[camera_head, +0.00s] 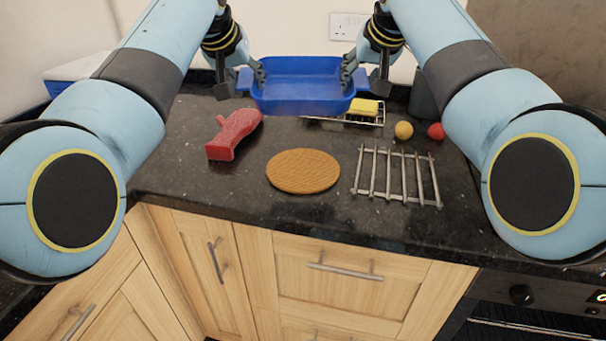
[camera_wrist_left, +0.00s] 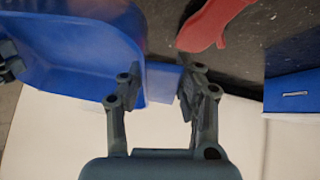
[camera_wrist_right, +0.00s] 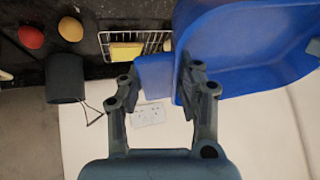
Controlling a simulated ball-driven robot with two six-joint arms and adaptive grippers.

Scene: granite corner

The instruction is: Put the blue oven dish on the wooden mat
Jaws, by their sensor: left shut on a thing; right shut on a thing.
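The blue oven dish (camera_head: 300,88) is held between my two grippers above the back of the dark counter. My left gripper (camera_head: 254,75) is shut on the dish's left handle; the handle (camera_wrist_left: 162,82) shows between its fingers in the left wrist view. My right gripper (camera_head: 350,76) is shut on the dish's right handle, which also shows in the right wrist view (camera_wrist_right: 155,78). The dish looks roughly level and empty. The round wooden mat (camera_head: 303,171) lies flat on the counter, nearer the front than the dish, with nothing on it.
A red oven mitt (camera_head: 234,134) lies left of the mat, and a metal rack (camera_head: 396,178) lies right of it. A wire basket with a yellow sponge (camera_head: 363,107), a yellow ball (camera_head: 403,130), a red ball (camera_head: 436,131) and a dark mug (camera_wrist_right: 65,78) are at the back right.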

